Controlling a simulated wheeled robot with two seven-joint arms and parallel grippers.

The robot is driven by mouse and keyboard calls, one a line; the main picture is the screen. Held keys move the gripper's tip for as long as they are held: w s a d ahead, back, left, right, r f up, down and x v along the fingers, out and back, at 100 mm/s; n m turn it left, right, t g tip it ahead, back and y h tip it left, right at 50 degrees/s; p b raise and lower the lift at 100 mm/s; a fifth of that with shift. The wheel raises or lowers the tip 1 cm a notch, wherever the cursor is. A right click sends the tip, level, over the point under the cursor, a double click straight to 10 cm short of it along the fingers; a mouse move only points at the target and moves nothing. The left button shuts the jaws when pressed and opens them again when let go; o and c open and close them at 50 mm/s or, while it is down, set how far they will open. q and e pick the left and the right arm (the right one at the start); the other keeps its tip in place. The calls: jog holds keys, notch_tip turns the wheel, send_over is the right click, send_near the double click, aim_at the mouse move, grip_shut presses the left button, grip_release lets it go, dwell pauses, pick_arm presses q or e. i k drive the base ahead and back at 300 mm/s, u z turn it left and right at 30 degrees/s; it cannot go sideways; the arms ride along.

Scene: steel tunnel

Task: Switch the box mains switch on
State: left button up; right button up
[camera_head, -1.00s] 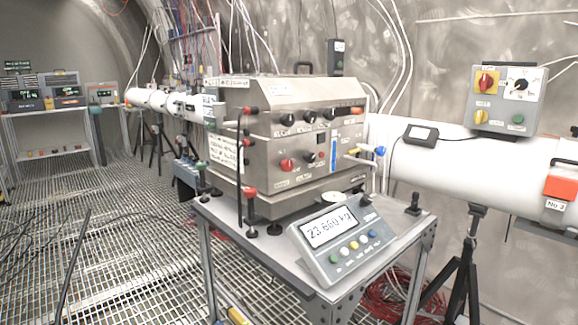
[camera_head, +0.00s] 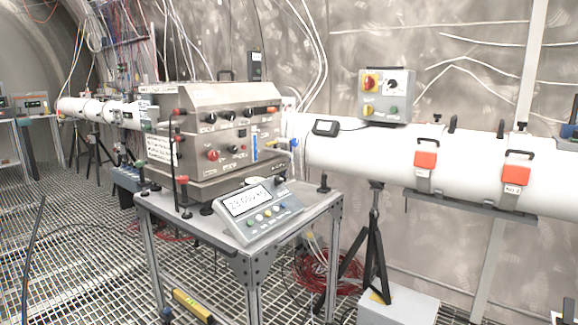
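A grey control box (camera_head: 383,104) sits on top of the white pipe, right of centre. Its upper left holds a red rotary switch (camera_head: 371,82) on a yellow plate; its exact setting is too small to read. Beside it is a black knob (camera_head: 392,87) on a white plate, with a yellow part and a green button (camera_head: 394,110) below. A larger steel box (camera_head: 190,172) with several black knobs and a red knob (camera_head: 213,155) stands on the metal table to the left. Neither of my grippers is in view.
The metal table (camera_head: 215,232) also carries a scale with a display (camera_head: 262,206). The white pipe (camera_head: 340,158) runs along the wall on a black tripod (camera_head: 372,245). A light box (camera_head: 398,304) and coiled red cables (camera_head: 325,272) lie below. Open grating floor is at left.

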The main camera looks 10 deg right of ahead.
aim_at(212, 157)
jog(key=z, duration=2.05)
jog(key=i, duration=0.25)
jog(key=u, duration=1.35)
jog(key=i, duration=0.95)
jog(key=u, duration=1.4)
jog(key=i, duration=0.45)
jog(key=u, duration=0.4)
